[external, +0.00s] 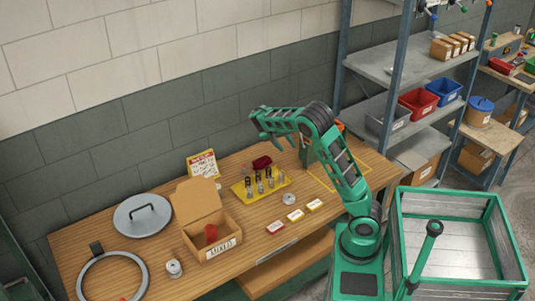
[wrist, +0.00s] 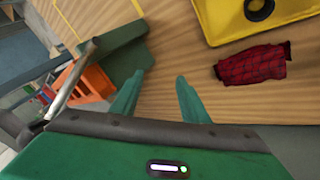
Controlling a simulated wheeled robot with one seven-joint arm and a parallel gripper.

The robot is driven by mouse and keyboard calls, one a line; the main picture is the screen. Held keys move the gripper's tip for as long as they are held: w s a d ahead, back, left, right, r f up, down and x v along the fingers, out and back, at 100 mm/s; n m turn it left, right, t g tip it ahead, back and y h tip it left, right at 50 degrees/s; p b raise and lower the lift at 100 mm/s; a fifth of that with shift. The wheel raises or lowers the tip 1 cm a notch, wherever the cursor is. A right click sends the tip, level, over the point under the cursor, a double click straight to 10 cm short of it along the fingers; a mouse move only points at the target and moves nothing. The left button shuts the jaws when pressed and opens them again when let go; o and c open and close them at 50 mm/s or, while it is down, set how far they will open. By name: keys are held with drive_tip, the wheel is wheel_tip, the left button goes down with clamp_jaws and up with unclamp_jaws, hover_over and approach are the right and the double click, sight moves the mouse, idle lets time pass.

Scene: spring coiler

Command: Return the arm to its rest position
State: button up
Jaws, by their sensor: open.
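My green gripper (external: 267,136) hangs above the back part of the wooden workbench (external: 150,205), with the arm bent at the elbow. In the wrist view the two green fingers of my gripper (wrist: 157,97) are spread apart with bare wood between them. They hold nothing. A red plaid cloth (wrist: 251,65) lies on the bench to the right of the fingers; it also shows in the external view (external: 261,162), behind the yellow tray.
A yellow tray (external: 243,191) holds several small upright parts. An open cardboard box (external: 226,251), grey lid (external: 142,214) and ring (external: 142,264) stand to the left. A shelf rack (external: 400,62) rises behind my arm, and a green-framed crate (external: 430,198) stands at right.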

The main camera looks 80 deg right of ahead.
drive_tip(key=s+a+n+t+y, duration=0.1)
drive_tip(key=s+a+n, duration=0.2)
drive_tip(key=s+a, duration=0.3)
drive_tip(key=s+a+n+t+y, duration=0.2)
drive_tip(key=s+a, duration=0.5)
drive_tip(key=a, duration=0.6)
drive_tip(key=s+a+n+t+y, duration=0.1)
drive_tip(key=s+a+n, duration=0.4)
drive_tip(key=a, duration=0.5)
drive_tip(key=shift+s+a+r+t+y, duration=0.15)
drive_tip(key=shift+s+a+t+y, duration=0.15)
drive_tip(key=shift+s, duration=0.9)
